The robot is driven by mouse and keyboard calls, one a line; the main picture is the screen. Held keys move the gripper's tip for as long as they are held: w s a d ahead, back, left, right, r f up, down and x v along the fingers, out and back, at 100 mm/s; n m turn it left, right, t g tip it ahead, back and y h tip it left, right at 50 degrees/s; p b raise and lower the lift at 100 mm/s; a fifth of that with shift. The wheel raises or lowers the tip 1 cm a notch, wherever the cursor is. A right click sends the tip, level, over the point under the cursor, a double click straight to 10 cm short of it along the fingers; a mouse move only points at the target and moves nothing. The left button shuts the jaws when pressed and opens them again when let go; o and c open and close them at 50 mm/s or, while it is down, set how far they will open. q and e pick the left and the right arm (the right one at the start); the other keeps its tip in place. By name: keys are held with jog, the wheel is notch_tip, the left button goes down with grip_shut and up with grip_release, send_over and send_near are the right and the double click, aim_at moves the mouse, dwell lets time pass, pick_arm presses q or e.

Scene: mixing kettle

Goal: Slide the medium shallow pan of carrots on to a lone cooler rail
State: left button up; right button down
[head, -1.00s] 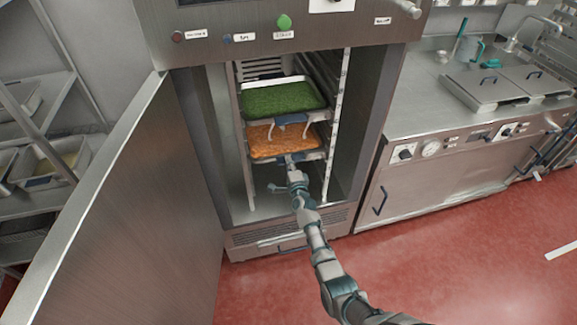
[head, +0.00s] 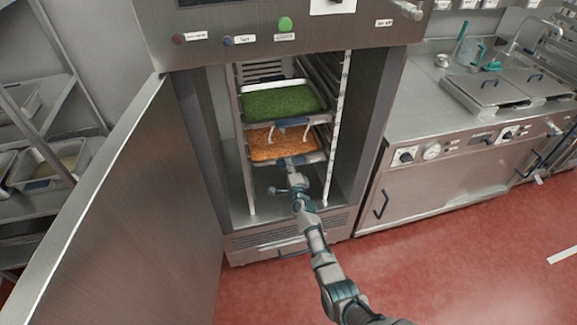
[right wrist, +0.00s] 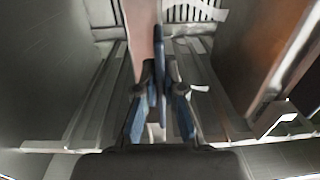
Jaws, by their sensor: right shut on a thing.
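The shallow pan of orange carrots (head: 272,146) sits level inside the open cooler, under a pan of green food (head: 283,100). Its front rim shows at the cooler's opening. My right gripper (head: 290,165) is at the middle of that front rim, shut on the pan. In the right wrist view my right gripper's blue fingers (right wrist: 160,92) close on a thin edge-on blue part, apparently the pan's front grip. The cooler rails (head: 335,130) run along the sides; how the pan's sides meet them is hidden. My left gripper is out of view.
The cooler door (head: 125,205) stands wide open on the left. The space under the carrot pan looks empty down to the cooler floor. A steel counter (head: 455,150) stands on the right, and a rack with pans (head: 45,168) is at far left.

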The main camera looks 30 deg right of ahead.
jog(key=shift+r, duration=0.25)
jog(key=c, duration=1.2)
grip_release()
jog(key=o, duration=0.5)
jog(key=shift+a+f, duration=0.1)
jog(key=shift+f, duration=0.25)
jog(key=shift+r, duration=0.1)
jog(key=shift+s+r+p, duration=0.1)
jog(key=shift+s+p, duration=0.35)
pick_arm(q)
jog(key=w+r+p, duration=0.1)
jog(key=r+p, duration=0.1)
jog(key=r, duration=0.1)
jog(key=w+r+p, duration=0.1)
jog(key=p, duration=0.1)
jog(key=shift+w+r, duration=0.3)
pick_arm(e)
jog(key=v, duration=0.6)
jog(key=shift+s+a, duration=0.1)
